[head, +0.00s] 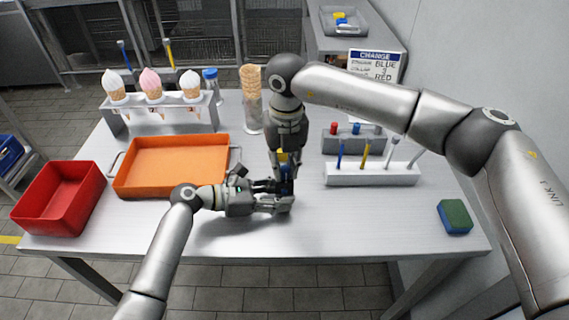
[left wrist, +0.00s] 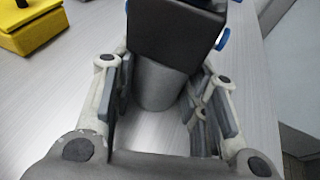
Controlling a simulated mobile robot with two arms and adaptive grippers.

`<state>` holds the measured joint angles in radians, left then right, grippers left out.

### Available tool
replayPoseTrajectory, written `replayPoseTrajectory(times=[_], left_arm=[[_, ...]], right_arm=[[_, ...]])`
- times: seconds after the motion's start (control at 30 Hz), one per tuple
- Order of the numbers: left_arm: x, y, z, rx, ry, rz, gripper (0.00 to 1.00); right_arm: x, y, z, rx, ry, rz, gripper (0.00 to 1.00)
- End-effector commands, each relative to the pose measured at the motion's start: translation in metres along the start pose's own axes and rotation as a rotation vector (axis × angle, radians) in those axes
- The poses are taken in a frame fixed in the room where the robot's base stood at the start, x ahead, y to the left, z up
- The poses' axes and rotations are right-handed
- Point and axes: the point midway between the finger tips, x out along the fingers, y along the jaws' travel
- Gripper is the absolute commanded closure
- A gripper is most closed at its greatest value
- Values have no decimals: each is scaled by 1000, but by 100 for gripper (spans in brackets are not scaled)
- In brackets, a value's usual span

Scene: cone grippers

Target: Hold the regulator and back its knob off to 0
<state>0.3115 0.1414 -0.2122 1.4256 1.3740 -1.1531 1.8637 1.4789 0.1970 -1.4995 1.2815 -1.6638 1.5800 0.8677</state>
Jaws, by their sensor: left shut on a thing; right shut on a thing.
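The regulator (head: 287,188) is mostly hidden by my two grippers near the middle of the table; a bit of blue shows. In the left wrist view it appears as a dark block (left wrist: 172,38) with blue round parts at its sides, above a grey cylinder (left wrist: 160,88). My left gripper (head: 277,204) comes in low from the left and is shut around the regulator; its fingers (left wrist: 160,95) flank the grey cylinder. My right gripper (head: 285,178) points down from above and is shut at the regulator's top. The knob and its setting are hidden.
An orange tray (head: 177,189) and a red bin (head: 40,212) stand left. An ice cream cone rack (head: 118,121) is behind. A white rack (head: 372,180) and a blue-green sponge (head: 455,217) are right. A yellow block (left wrist: 38,28) shows in the left wrist view. The front strip is clear.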

Motion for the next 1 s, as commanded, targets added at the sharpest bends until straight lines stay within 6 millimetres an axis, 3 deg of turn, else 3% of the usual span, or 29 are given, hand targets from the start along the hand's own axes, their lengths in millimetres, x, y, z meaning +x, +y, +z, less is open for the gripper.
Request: replayPoseTrajectory(times=[0.17,0.2,0.37,0.77,1.0], left_arm=[[0,0,0,-1,1,1,73],[0,0,0,-1,1,1,73],[0,0,0,0,1,1,73],[0,0,0,0,1,0,73],[0,0,0,0,1,0,73]], right_arm=[[0,0,0,0,0,0,100],[0,0,0,-1,0,0,76],[0,0,0,-1,0,0,56],[-6,0,0,-1,-1,0,55],[-48,0,1,-1,-4,0,55]])
